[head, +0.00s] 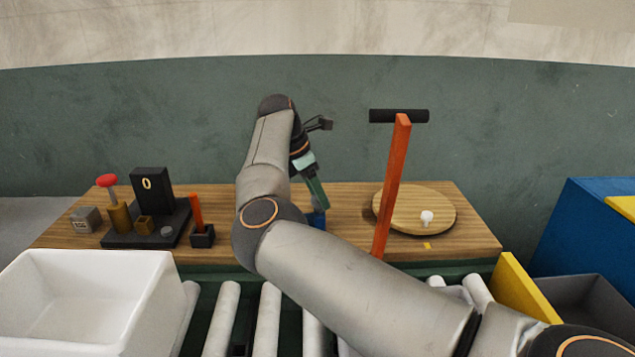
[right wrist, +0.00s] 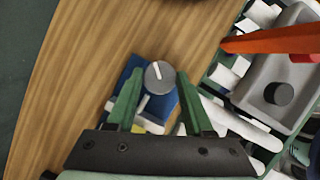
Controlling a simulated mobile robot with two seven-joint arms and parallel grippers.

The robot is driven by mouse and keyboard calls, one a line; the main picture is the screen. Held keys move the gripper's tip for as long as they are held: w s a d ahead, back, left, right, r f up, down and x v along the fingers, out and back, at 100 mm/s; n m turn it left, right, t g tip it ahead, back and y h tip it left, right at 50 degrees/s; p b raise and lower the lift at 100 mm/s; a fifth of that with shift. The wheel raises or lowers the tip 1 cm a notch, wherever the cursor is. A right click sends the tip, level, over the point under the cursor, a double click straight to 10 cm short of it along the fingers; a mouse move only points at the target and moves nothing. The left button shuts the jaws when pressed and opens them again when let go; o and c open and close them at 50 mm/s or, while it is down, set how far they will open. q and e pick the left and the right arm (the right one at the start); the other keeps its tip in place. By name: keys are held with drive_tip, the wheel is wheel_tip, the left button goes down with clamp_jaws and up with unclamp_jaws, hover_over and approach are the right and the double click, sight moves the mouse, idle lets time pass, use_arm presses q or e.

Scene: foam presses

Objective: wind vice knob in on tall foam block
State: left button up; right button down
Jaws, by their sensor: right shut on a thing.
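The vice (head: 318,221) is a small blue body on the wooden table, mostly hidden behind my right arm in the head view. In the right wrist view its blue base (right wrist: 129,72) shows beneath the round grey knob (right wrist: 160,76), which has a white pointer line. My right gripper (head: 319,201) reaches down over the vice. Its two green fingers (right wrist: 160,92) stand on either side of the knob and are shut on it. A whitish piece (right wrist: 150,124) shows between the fingers below the knob; I cannot tell whether it is the foam block. My left gripper is out of view.
An orange lever (head: 391,190) with a black crossbar stands beside a round wooden disc (head: 440,205). A black stand marked 0 (head: 149,184), a red-topped post (head: 119,216) and an orange stick (head: 196,210) are at left. A white bin (head: 160,300) and rollers (head: 267,320) are in front.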

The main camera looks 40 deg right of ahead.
drive_tip(key=shift+m+g+p, duration=0.3)
drive_tip(key=shift+m+p, duration=0.2)
drive_tip(key=shift+m, duration=0.3)
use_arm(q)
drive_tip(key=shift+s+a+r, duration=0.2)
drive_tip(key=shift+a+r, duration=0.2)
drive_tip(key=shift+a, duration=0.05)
use_arm(e)
drive_tip(key=shift+c, duration=1.5)
unclamp_jaws()
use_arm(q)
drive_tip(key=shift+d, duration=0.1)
use_arm(e)
drive_tip(key=shift+r, duration=0.1)
